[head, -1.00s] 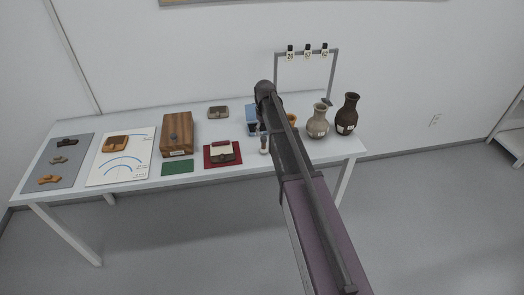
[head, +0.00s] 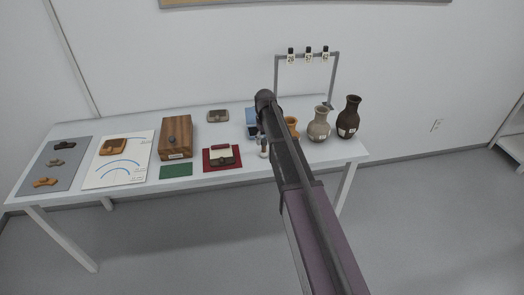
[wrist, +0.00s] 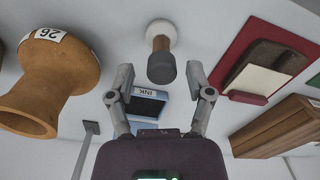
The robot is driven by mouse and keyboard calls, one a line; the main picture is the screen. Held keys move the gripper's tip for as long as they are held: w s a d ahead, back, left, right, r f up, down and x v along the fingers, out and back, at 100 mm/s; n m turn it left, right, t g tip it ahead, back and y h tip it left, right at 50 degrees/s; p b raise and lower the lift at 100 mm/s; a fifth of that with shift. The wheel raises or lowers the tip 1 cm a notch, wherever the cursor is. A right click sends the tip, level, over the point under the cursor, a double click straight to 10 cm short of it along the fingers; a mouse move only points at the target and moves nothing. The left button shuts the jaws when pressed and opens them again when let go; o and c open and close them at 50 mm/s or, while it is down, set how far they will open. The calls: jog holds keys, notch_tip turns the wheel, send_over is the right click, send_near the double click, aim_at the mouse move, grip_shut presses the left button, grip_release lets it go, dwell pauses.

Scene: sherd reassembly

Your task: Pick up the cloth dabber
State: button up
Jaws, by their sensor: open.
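The cloth dabber (wrist: 161,45) has a round white pad, a brown neck and a dark grey end. In the wrist view it is at the top centre, just beyond the fingertips and lined up with the gap between them. In the head view the dabber (head: 263,149) stands near the table's front edge, just left of my arm. In the head view my arm hides the gripper's fingers.
A blue ink box (wrist: 147,104) shows behind the gap between the fingers. An orange-brown vase (wrist: 48,82) is at left in the wrist view. A red mat (head: 209,163) with a pouch-like object and a wooden box (head: 177,131) stand left of the dabber. Grey (head: 319,127) and dark (head: 349,117) vases stand right.

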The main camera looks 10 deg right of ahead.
aim_at(264, 152)
jog(key=shift+w+a+f+b, duration=0.1)
jog(key=shift+f+b, duration=2.35)
jog(key=shift+f, duration=0.1)
grip_shut()
